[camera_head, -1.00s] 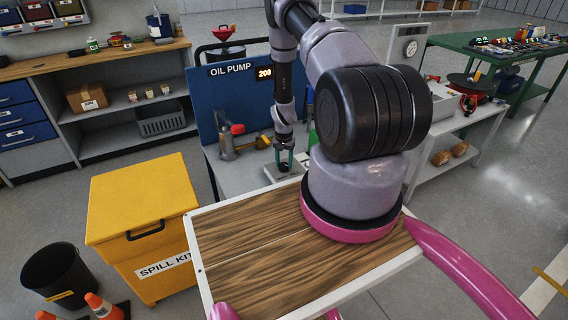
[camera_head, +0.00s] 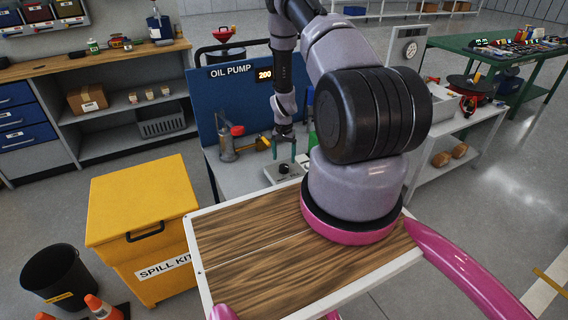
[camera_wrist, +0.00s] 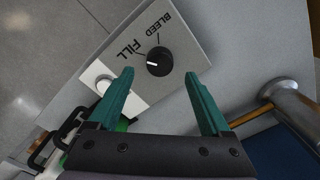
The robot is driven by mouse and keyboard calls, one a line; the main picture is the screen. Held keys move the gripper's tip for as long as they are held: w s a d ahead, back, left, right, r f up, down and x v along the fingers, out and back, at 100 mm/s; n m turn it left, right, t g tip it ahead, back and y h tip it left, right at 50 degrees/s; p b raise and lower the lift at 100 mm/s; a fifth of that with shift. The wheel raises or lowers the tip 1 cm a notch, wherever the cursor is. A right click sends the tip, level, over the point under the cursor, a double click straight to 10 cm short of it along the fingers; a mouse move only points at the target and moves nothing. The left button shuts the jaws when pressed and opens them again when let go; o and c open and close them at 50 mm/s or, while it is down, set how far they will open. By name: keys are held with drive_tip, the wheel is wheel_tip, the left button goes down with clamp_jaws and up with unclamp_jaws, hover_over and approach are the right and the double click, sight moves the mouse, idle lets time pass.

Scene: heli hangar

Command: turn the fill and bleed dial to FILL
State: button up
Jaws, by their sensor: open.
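The fill and bleed dial (camera_wrist: 159,61) is a round black knob on a light grey panel (camera_wrist: 185,25) in the wrist view. Its white pointer faces left, close to the tick beside the word FILL; the BLEED tick is above the knob. In the head view the dial (camera_head: 284,168) is small, and its pointer cannot be made out. My gripper (camera_wrist: 159,72) has two green fingers spread apart, with nothing between the tips. In the head view my gripper (camera_head: 285,157) points down just above the dial, apart from it.
A blue oil pump board (camera_head: 232,100) stands behind the bench. In the wrist view a metal cylinder (camera_wrist: 290,100) lies to the right and a white round part (camera_wrist: 104,83) sits at the panel's left end.

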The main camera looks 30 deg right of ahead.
wheel_tip(320, 180, up, 6)
drive_tip(key=shift+r, duration=0.2)
idle(0.4)
wheel_tip(320, 180, up, 20)
drive_tip(key=r+t, duration=0.1)
drive_tip(key=t, duration=0.1)
hover_over(284, 165)
drive_tip(key=w+a, duration=0.2)
drive_tip(key=a, duration=0.2)
drive_tip(key=s+a+r+n+t+y, duration=0.1)
drive_tip(key=s+a+r, duration=0.15)
drive_tip(key=r, duration=0.55)
drive_tip(key=s+a+r+n+t, duration=0.1)
drive_tip(key=s+a+r, duration=0.15)
drive_tip(key=r, duration=0.55)
drive_tip(key=s+a+r+n+t, duration=0.1)
drive_tip(key=s+a+r, duration=0.2)
drive_tip(key=s+r, duration=0.5)
drive_tip(key=s+a+r+n+t+y, duration=0.1)
drive_tip(key=s+r, duration=0.7)
drive_tip(key=s, duration=0.8)
drive_tip(key=a+t, duration=0.1)
drive_tip(key=a, duration=0.1)
drive_tip(key=shift+s+a+r, duration=0.25)
drive_tip(key=shift+a+r, duration=0.15)
